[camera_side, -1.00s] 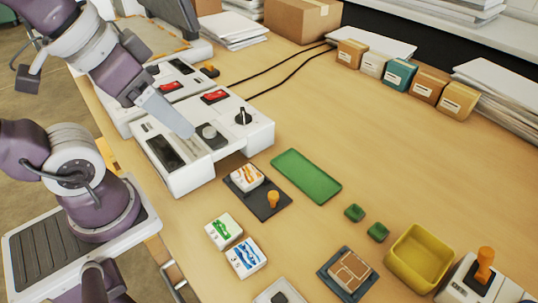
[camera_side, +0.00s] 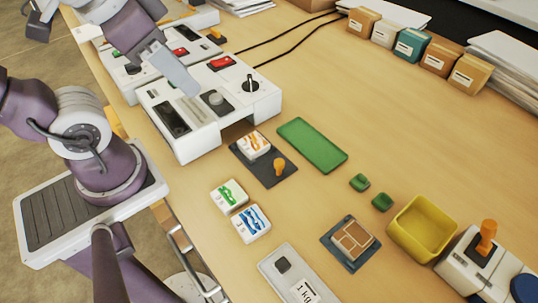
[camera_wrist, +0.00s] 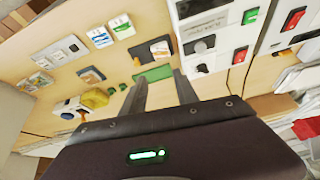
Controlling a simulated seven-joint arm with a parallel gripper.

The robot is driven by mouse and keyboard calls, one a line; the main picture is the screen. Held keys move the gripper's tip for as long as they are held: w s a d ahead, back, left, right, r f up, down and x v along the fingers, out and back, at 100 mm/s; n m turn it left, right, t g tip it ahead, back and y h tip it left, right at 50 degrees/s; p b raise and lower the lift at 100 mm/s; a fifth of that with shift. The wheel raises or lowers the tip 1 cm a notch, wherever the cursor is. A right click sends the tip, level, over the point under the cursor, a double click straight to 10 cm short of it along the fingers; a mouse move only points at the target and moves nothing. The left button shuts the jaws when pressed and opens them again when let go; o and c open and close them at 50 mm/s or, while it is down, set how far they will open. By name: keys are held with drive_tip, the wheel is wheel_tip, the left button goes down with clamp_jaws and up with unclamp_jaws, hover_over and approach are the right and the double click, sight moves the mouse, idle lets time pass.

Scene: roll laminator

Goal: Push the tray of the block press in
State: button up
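The dark tray (camera_side: 276,178) lies pulled out on the table in front of the white machine (camera_side: 195,143), below a dark opening in its front. It bears a white block (camera_side: 254,146) with an orange print and an upright orange knob (camera_side: 279,165). In the wrist view the tray (camera_wrist: 141,53) shows beyond my fingers. My gripper (camera_wrist: 160,78) is empty, its two fingers apart. In the side view my gripper (camera_side: 192,90) hangs over the machine's top near a grey knob (camera_side: 214,98), and it is apart from the tray.
A green mat (camera_side: 312,146) lies to the right of the tray. White blocks with green (camera_side: 229,196) and blue (camera_side: 251,223) prints lie in front of it. A yellow bin (camera_side: 423,229) and small green blocks (camera_side: 359,182) stand further right. The right middle of the table is clear.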

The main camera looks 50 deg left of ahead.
drive_tip(key=w+d+m, duration=0.1)
drive_tip(key=w+m, duration=0.1)
drive_tip(key=w+d+m+g, duration=0.1)
drive_tip(key=w+d+m, duration=0.1)
drive_tip(key=w+d+m+g, duration=0.1)
drive_tip(key=w+m, duration=0.1)
drive_tip(key=m, duration=0.1)
drive_tip(key=shift+d+f, duration=0.15)
drive_tip(key=shift+d, duration=0.25)
clamp_jaws()
drive_tip(key=w+d+f+m+g+y, duration=0.1)
drive_tip(key=w+d+f+m, duration=0.1)
drive_tip(key=d+f+m, duration=0.4)
drive_tip(key=w+d+f+m+g+y, duration=0.2)
drive_tip(key=w+d+f+m, duration=0.1)
drive_tip(key=d+f+m, duration=0.4)
drive_tip(key=n, duration=0.1)
approach(283, 178)
drive_tip(key=d+f, duration=0.1)
drive_tip(key=s+d+f, duration=0.1)
drive_tip(key=d+f, duration=0.1)
drive_tip(key=shift+d+f, duration=0.1)
drive_tip(key=a, duration=0.3)
drive_tip(key=shift+w+a+f, duration=0.1)
drive_tip(key=shift+w+f, duration=0.3)
drive_tip(key=shift+a, duration=0.45)
drive_tip(key=shift+a, duration=0.1)
